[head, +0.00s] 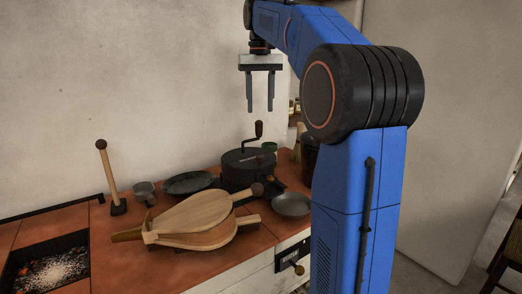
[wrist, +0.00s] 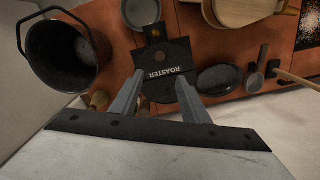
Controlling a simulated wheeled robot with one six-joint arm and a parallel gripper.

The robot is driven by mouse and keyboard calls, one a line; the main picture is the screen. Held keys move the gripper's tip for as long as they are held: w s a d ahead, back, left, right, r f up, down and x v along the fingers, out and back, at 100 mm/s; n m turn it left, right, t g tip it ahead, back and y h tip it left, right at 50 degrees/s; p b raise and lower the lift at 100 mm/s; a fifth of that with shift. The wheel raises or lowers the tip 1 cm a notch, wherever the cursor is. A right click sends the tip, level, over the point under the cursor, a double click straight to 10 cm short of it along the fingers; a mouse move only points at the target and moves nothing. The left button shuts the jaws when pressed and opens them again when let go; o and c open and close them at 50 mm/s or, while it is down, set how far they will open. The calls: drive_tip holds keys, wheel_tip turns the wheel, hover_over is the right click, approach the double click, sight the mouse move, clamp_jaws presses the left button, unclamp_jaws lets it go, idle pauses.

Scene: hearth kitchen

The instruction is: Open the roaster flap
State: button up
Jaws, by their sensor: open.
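The roaster (head: 240,173) is a dark round drum with an upright crank (head: 258,131) on the worktop in the head view. In the wrist view its dark top (wrist: 170,55) carries the word ROASTER and lies beyond my fingers, partly hidden by them. I cannot make out for certain which part is the flap or whether it is open.
Wooden bellows (head: 195,222) lie in front of the roaster. A small pan (head: 291,205) is at its right, a dark dish (head: 188,183) at its left. A dark bucket (wrist: 88,80) stands beside it. A handled tool (head: 107,172) and an ash pit (head: 50,270) are farther left.

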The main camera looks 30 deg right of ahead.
sight(260, 156)
wheel_tip(260, 156, down, 17)
drive_tip(key=shift+r, duration=0.1)
idle(0.5)
clamp_jaws()
